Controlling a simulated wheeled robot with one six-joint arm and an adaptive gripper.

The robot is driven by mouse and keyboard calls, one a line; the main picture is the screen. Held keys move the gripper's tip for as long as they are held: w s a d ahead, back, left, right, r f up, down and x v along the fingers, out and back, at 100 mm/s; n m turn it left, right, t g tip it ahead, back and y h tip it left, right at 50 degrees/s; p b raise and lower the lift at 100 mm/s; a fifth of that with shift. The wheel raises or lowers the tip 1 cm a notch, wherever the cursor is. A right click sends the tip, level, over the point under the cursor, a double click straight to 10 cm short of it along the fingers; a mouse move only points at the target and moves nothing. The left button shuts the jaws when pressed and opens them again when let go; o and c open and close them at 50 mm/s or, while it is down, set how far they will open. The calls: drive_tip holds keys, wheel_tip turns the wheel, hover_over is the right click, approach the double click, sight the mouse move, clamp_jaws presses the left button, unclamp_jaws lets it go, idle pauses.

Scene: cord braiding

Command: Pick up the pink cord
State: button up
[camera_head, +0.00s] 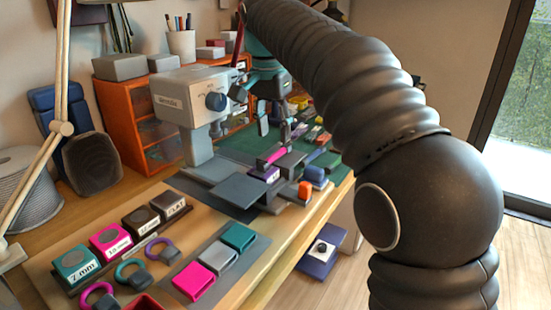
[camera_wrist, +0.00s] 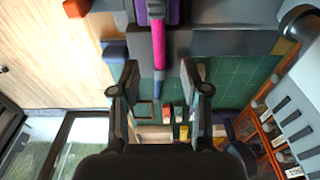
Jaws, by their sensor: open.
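The pink cord (camera_wrist: 157,45) runs up and down the middle of the wrist view, its lower end dark and its upper part by a purple block (camera_wrist: 173,10). In the head view the pink cord (camera_head: 276,155) shows as a short length by a purple-and-white labelled block (camera_head: 265,174). My gripper (camera_wrist: 160,73) is open, with one finger on each side of the cord's lower end in the picture. No contact shows, and I cannot tell the height gap. In the head view my gripper (camera_head: 274,129) points down just above the cord.
A grey machine (camera_head: 185,100) stands left of my gripper, with orange drawers (camera_head: 125,115) behind it. Grey blocks and an orange piece (camera_head: 304,190) lie close to the cord. Labelled boxes (camera_head: 110,242) and coloured rings stand on the front left of the bench. A green mat (camera_head: 235,146) lies behind.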

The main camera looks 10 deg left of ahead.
sight(275, 154)
drive_tip(key=shift+w+d+f+b, duration=0.1)
drive_tip(key=shift+f+b, duration=0.6)
drive_tip(key=shift+f, duration=1.95)
clamp_jaws()
